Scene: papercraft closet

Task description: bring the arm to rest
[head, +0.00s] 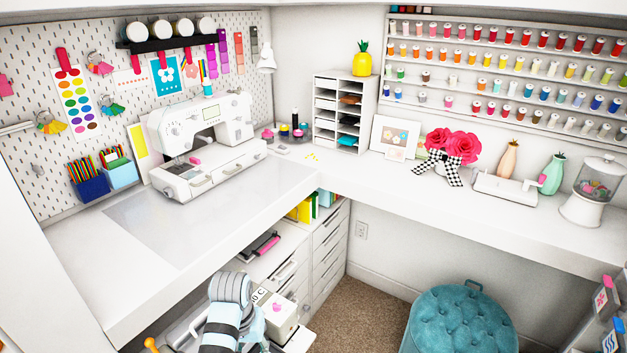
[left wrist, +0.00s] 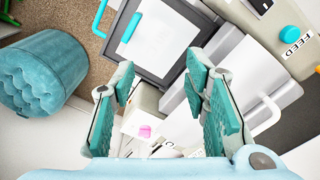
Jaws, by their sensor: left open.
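My left arm (head: 230,310) comes up at the bottom of the head view, below the white desk; its gripper is not clearly visible there. In the left wrist view my left gripper (left wrist: 160,82) is open, with its teal-padded fingers wide apart. Nothing is held between the fingers. A white machine with a pink mark (head: 282,312) is just right of the arm, and a pink mark on white (left wrist: 146,131) shows beyond the fingers in the wrist view. My right gripper is in neither view.
The white desk (head: 190,232) runs above and behind the arm, with a sewing machine (head: 205,145) on it. A teal tufted stool (head: 460,318) stands on the carpet at right and also shows in the wrist view (left wrist: 42,70). Carpet (head: 365,315) lies clear between.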

